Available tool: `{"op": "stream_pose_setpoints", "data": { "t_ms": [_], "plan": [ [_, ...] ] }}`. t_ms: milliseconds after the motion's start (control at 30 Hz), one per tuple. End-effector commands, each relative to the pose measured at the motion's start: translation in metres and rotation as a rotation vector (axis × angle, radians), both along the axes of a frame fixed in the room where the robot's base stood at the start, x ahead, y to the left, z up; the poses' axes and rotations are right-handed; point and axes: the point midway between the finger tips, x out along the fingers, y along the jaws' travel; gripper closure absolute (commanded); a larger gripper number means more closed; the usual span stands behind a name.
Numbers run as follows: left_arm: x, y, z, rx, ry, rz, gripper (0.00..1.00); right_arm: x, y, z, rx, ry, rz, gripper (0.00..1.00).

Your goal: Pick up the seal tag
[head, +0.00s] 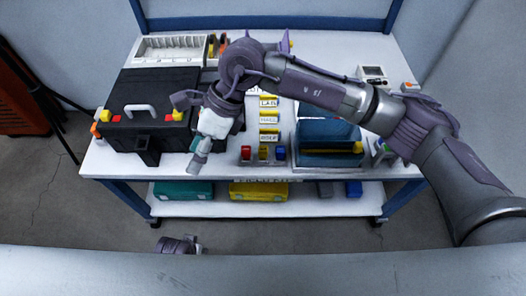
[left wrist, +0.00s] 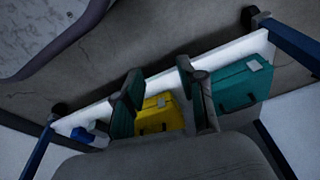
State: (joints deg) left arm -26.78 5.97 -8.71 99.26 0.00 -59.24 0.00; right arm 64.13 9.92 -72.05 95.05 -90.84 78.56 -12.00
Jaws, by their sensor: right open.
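I cannot pick out the seal tag for sure. Small red (head: 246,153), yellow (head: 264,153) and blue (head: 281,153) pieces stand in a row at the table's front, below several yellow-marked label cards (head: 268,119). My right gripper (head: 197,160) is open and points down near the table's front edge, between the black case (head: 135,105) and the coloured pieces. I see nothing held in it. My left gripper (head: 195,244) is low in front of the table; its two fingers stand apart and empty in the left wrist view (left wrist: 160,95).
A white divided tray (head: 165,48) is at the back left. The lower shelf holds a teal case (head: 183,191), a yellow case (head: 258,191) and a blue box (head: 353,189). My right arm crosses above the table.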

Motion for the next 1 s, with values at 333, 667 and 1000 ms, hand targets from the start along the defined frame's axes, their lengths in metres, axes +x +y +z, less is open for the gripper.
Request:
{"op": "stream_pose_setpoints", "data": {
  "t_ms": [333,667,1000],
  "plan": [
    [-0.008,0.001,-0.027,0.0,0.01,-0.002,0.6,0.097,-0.123,-0.005,-0.634,-0.325,0.01,0.44],
    [-0.003,0.0,-0.015,0.0,0.003,-0.001,0.6,0.096,-0.131,-0.064,-0.64,-0.324,0.012,0.44],
    [0.0,0.0,-0.008,0.0,-0.002,0.0,0.6,0.096,-0.132,-0.092,-0.638,-0.326,0.012,0.44]
  ]
}}
